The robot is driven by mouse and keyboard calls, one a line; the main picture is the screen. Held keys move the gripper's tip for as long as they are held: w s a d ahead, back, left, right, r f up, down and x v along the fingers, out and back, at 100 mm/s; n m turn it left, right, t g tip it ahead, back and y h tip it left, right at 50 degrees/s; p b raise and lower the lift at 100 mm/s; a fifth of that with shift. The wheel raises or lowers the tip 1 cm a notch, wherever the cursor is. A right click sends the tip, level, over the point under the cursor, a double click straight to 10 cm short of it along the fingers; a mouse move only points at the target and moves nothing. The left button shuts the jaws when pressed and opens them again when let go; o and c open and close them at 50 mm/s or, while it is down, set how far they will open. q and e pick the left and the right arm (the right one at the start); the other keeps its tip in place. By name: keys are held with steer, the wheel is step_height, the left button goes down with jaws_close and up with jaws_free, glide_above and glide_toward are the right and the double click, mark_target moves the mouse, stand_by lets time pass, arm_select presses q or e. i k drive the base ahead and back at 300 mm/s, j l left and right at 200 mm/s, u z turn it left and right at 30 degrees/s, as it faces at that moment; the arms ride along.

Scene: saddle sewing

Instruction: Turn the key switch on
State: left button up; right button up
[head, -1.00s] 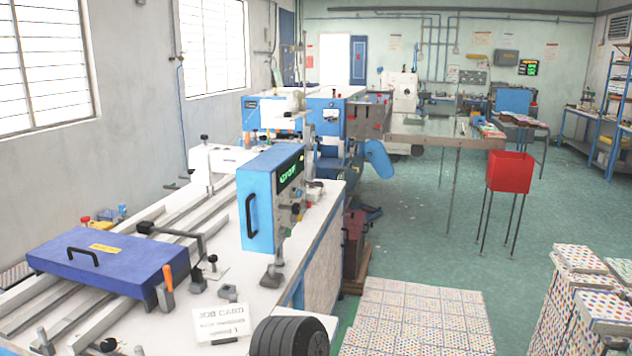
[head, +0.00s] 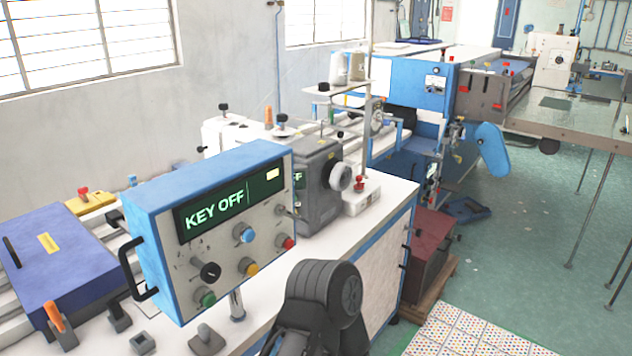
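A blue control box (head: 205,180) stands on the white machine table, its front panel facing right. Its dark display (head: 225,205) reads "KEY OFF" in green letters. Below the display are a black rotary knob (head: 210,271), a green button (head: 205,298), a yellow button (head: 248,267), a blue button (head: 245,233) and a red button (head: 285,242). A small grey fitting (head: 280,210) sits at the panel's upper right. I cannot tell which control is the key switch. A black rounded link of mine is at bottom centre, apart from the panel in the picture. No gripper fingers show.
A grey sewing machine head (head: 318,185) stands behind the box. A dark blue cover (head: 60,255) with an orange-handled tool (head: 56,318) lies at left. A red cabinet (head: 425,250) stands on the floor beside the white table (head: 385,205). Green floor is open at right.

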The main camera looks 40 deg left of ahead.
mark_target(280, 211)
steer(key=i+z, duration=0.1)
steer(key=i, duration=0.45)
steer(key=i+j+z, duration=0.1)
steer(key=i, duration=0.45)
steer(key=i+j+z, duration=0.1)
steer(key=i, duration=0.45)
steer(key=i+j+z, duration=0.1)
steer(key=i, duration=0.45)
steer(key=i+l+z, duration=0.1)
steer(key=i+z, duration=0.35)
steer(key=i, duration=0.2)
steer(key=i+j+z, duration=0.15)
steer(key=i+z, duration=0.3)
steer(key=i, duration=0.15)
steer(key=u, duration=5.1)
